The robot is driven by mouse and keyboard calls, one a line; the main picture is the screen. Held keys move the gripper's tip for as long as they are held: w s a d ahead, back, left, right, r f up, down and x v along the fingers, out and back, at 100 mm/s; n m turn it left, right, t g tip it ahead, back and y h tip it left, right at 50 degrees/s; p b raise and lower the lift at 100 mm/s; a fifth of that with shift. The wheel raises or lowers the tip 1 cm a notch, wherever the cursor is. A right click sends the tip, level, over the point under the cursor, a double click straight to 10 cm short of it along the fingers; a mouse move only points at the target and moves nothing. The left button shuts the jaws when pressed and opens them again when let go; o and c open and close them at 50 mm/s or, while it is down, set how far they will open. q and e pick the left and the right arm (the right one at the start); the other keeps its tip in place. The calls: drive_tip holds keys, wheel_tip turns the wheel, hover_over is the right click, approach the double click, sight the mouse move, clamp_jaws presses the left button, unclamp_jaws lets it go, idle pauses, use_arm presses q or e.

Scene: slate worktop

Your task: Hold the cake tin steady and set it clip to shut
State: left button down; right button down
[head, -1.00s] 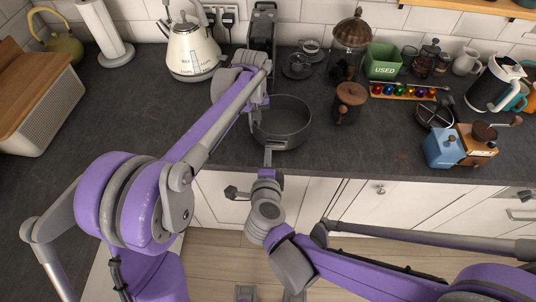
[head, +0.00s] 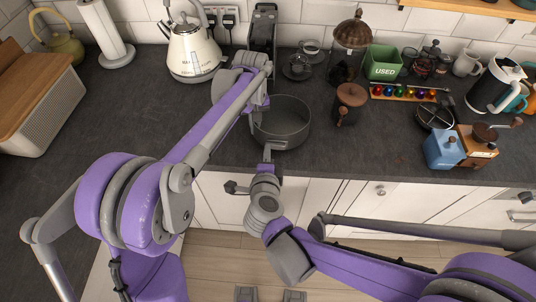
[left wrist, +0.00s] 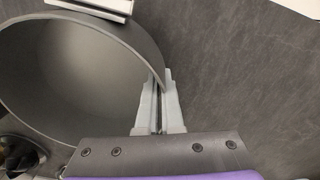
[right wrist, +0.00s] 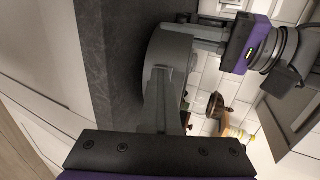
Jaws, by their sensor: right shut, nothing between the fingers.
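The cake tin (head: 290,135) is a round dark grey open tin, upright near the worktop's front edge. My left gripper (head: 257,116) is at the tin's left side. In the left wrist view (left wrist: 160,100) its fingers are closed on either side of the tin's wall (left wrist: 70,28). My right gripper (head: 267,153) is at the tin's front side, over the worktop edge. In the right wrist view its fingers (right wrist: 165,82) are shut and empty against or very close to the tin's outer wall (right wrist: 167,45). The clip cannot be made out; my right fingers probably cover it.
A cream kettle (head: 194,50) stands at the back left.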

drive_tip(key=f+v, duration=0.1)
drive_tip(key=v, duration=1.3)
drive_tip(key=shift+s+a, duration=0.25)
drive_tip(key=shift+s, duration=0.3)
use_arm(q)
drive_tip(key=c, duration=1)
unclamp_jaws()
